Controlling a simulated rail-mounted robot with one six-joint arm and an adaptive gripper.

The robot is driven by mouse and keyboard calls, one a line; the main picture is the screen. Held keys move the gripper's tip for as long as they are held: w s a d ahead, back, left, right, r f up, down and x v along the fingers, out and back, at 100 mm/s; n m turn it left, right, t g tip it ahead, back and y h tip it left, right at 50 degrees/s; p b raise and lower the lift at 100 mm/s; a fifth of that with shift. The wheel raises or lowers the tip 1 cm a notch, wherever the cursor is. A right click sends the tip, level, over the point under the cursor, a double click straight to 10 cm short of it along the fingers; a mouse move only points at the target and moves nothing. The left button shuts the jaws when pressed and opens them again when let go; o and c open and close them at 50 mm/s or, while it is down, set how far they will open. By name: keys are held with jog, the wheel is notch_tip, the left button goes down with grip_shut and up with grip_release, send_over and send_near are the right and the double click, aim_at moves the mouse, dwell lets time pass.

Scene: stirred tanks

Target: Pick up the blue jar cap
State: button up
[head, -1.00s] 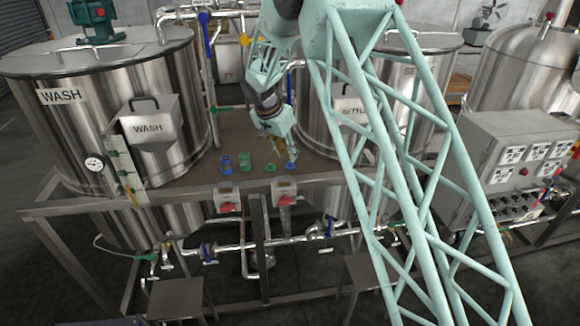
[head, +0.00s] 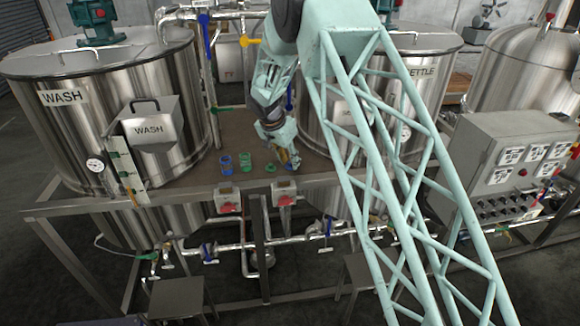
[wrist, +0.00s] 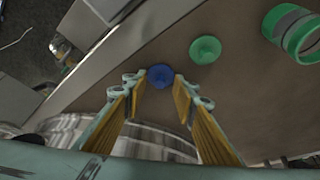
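The blue jar cap (wrist: 160,76) lies on the brown tabletop in the wrist view, between the tips of my gripper's two fingers. My gripper (wrist: 157,85) is open, with a finger on either side of the cap and gaps visible, nothing held. In the head view, my gripper (head: 292,162) is low over the table's front part, and it hides most or all of the blue cap. The fingertips' exact height above the table cannot be told.
A green cap (wrist: 205,49) lies close by; it also shows in the head view (head: 270,169). A green jar (head: 245,163) and a blue jar (head: 226,166) stand to its left. Steel tanks flank the table, the wash tank (head: 100,110) at left. Red-handled boxes (head: 284,192) sit at the front edge.

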aim_at(289, 163)
dwell(0.5)
jog(key=c, duration=0.7)
jog(key=shift+c, duration=0.2)
jog(key=shift+r, duration=0.1)
jog(key=shift+r+b, duration=0.3)
jog(key=shift+r, duration=1.25)
jog(key=shift+s+r, duration=0.1)
jog(key=shift+s, duration=0.05)
jog(key=s+d+b, duration=0.1)
jog(key=s+d, duration=0.2)
jog(key=s, duration=0.4)
jog(key=s+d+r+b, duration=0.1)
jog(key=s+d+b, duration=0.1)
jog(key=s, duration=0.5)
jog(key=shift+s+d+r, duration=0.2)
jog(key=shift+d+r, duration=0.1)
jog(key=shift+d, duration=0.3)
